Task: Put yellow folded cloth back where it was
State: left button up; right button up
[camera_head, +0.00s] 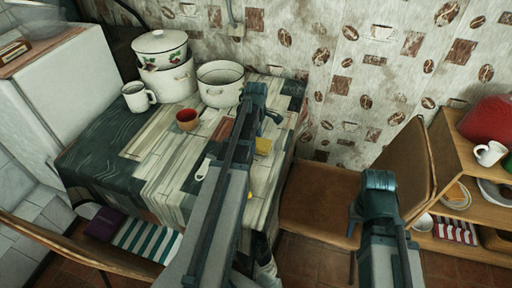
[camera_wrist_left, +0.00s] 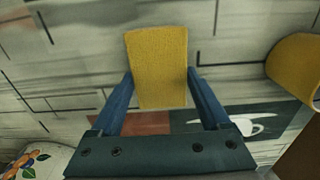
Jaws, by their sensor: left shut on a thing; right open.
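The yellow folded cloth (camera_wrist_left: 158,65) is between the two blue fingers of my left gripper (camera_wrist_left: 160,78) in the left wrist view, and the gripper is shut on it. In the head view the cloth (camera_head: 263,146) shows over the right part of the table, just right of my left arm. I cannot tell whether it touches the table. My left arm hides most of that gripper in the head view. My right gripper (camera_head: 355,217) is open, apart from the table, in front of the brown chair; its fingertips are hardly visible.
The table (camera_head: 125,185) bears white enamel pots (camera_head: 170,82), a white pot (camera_head: 220,84), a white mug (camera_head: 138,97) and a red cup (camera_head: 187,119). Another yellow object (camera_wrist_left: 296,68) is near the cloth. A chair (camera_head: 318,208) and a shelf (camera_head: 470,205) stand right.

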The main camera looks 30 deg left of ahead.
pick_arm(q)
jog(key=shift+f, duration=0.4)
pick_arm(e)
jog(key=shift+f, duration=0.35)
pick_arm(q)
jog(key=shift+f, duration=0.15)
jog(key=o, duration=1)
pick_arm(e)
jog(key=shift+f, duration=0.15)
pick_arm(q)
notch_tip(320, 180, up, 12)
jog(key=p, duration=1.2)
jog(key=shift+r, duration=0.2)
pick_arm(e)
notch_tip(320, 180, up, 12)
